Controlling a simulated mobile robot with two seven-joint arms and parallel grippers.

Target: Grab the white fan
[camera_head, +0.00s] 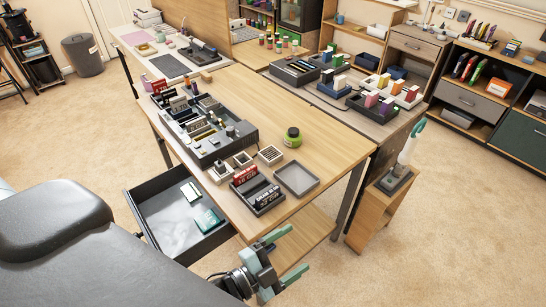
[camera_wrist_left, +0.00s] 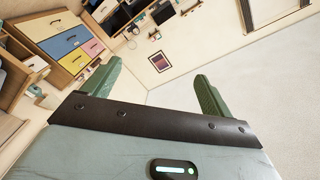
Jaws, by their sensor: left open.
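In the head view, no object is clearly recognisable as a white fan. A white upright object with a teal top (camera_head: 407,150) stands in a dark base on a small wooden stand at the right; I cannot tell whether it is the fan. My left gripper (camera_head: 298,248) is at the bottom centre, open and empty, in front of the wooden table and apart from that object. In the left wrist view its two green fingers (camera_wrist_left: 158,72) are spread, with nothing between them. My right gripper is not in view.
The wooden table (camera_head: 335,145) carries a grey organiser (camera_head: 228,140), a green jar (camera_head: 292,138) and small trays. A dark drawer (camera_head: 160,215) stands open below it. A second table with trays stands behind. Carpet (camera_head: 480,220) is clear at the right.

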